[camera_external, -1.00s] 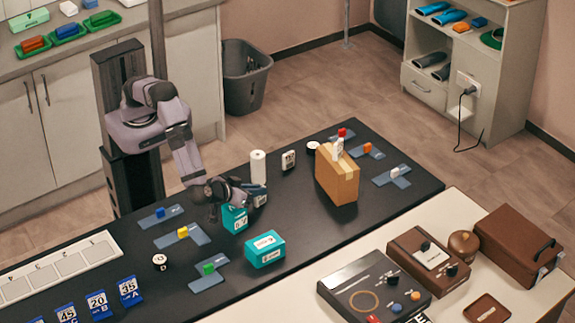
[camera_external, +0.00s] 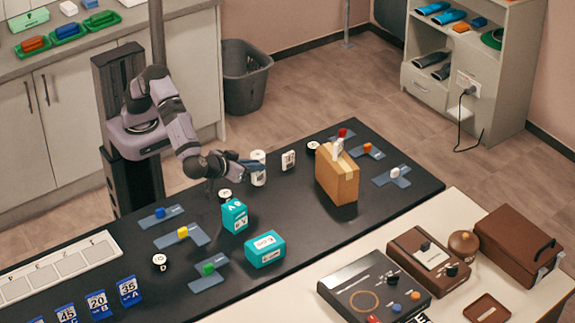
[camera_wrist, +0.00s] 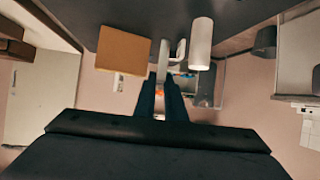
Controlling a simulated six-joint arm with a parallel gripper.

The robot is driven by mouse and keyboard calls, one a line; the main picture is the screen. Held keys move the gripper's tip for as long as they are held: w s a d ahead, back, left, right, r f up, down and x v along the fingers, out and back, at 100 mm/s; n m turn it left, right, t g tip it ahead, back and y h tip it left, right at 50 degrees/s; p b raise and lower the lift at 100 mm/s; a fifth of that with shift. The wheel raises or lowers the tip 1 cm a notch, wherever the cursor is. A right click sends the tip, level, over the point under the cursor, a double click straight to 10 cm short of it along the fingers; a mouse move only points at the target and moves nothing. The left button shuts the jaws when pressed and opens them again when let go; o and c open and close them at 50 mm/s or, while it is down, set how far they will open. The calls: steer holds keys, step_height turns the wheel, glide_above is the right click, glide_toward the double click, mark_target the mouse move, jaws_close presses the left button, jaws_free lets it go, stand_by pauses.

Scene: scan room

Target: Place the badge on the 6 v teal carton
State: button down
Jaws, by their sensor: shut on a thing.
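A teal carton (camera_external: 235,216) stands upright on the black table with a white symbol on top and small print on its front that looks like 6 V. A second teal carton (camera_external: 265,257) lies lower, with a white label on top whose print is too small to read. My gripper (camera_external: 259,166) is above the table behind the cartons, its fingers pointing right. It appears shut on a small white badge (camera_external: 259,180) with a dark mark, in front of a white cylinder. In the wrist view a white strip, likely the badge (camera_wrist: 162,60), shows at the fingertips.
A white cylinder (camera_wrist: 200,45) stands close behind the fingers. A white block (camera_external: 288,160), round discs (camera_external: 225,194) and blue mats with coloured blocks (camera_external: 183,236) are spread over the table.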

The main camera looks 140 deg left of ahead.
steer(key=w+d+r+m+t+p, duration=0.1)
steer(key=w+d+r+t, duration=0.1)
steer(key=d+r, duration=0.3)
step_height(320, 180, up, 4)
steer(key=m+t+p, duration=0.2)
steer(key=m+t, duration=0.3)
steer(key=m, duration=0.1)
glide_above(228, 207)
steer(key=shift+h, duration=0.3)
steer(key=shift+f+p, duration=1.35)
steer(key=shift+f, duration=3.6)
steer(key=shift+f+n, duration=0.25)
steer(key=shift+n, duration=0.05)
steer(key=shift+f+b, duration=0.2)
steer(key=shift+b, duration=0.1)
steer(key=c, duration=1.8)
jaws_free()
steer(key=shift+r, duration=0.1)
